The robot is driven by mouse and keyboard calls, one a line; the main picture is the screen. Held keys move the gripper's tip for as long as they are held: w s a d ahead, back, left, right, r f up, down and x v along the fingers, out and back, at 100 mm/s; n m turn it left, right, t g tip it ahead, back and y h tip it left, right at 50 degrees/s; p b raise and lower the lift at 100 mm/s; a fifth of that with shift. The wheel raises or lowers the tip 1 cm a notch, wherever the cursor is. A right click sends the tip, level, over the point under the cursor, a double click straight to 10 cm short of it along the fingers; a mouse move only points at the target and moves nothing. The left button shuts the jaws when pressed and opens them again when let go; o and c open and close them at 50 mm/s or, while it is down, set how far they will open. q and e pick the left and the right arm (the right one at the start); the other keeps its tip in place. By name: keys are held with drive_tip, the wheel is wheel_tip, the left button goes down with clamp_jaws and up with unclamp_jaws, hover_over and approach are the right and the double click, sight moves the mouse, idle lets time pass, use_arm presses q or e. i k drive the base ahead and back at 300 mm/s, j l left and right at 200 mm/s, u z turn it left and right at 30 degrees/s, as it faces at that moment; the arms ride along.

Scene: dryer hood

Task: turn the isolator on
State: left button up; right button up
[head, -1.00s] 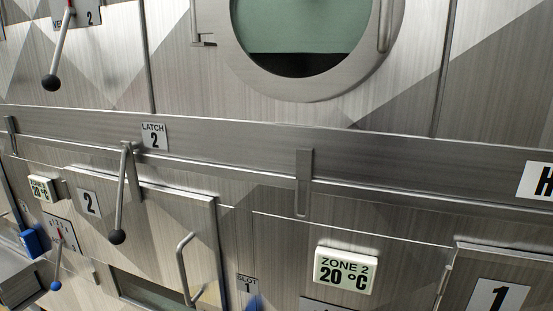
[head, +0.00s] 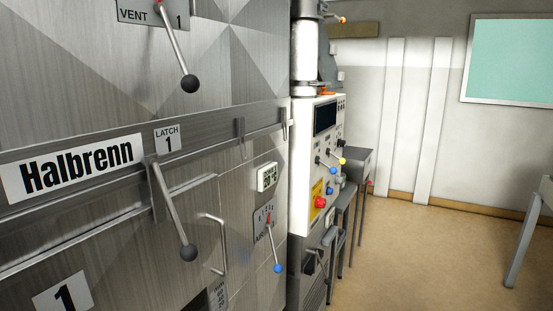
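No control in the head view carries a readable isolator label. A white control panel (head: 326,150) stands past the right end of the steel machine front. Below it, a grey cabinet front carries a dark handle or switch (head: 312,262); it is too small to tell its position or whether it is the isolator. The panel has a dark screen (head: 325,118), a red button (head: 320,202) on a yellow plate, and small levers with yellow (head: 342,161) and blue (head: 329,190) knobs. Neither of my grippers is in view.
The steel front has a Latch 1 lever (head: 174,210), a Vent 1 lever (head: 178,48), a blue-knobbed lever (head: 272,247) and a door handle (head: 217,246) sticking out. Grey stands (head: 357,170) are beyond the panel. Tan floor (head: 430,245) is open at right; a table leg (head: 520,240) is at the far right.

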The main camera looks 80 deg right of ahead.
sight(320, 203)
drive_tip(key=z, duration=2.8)
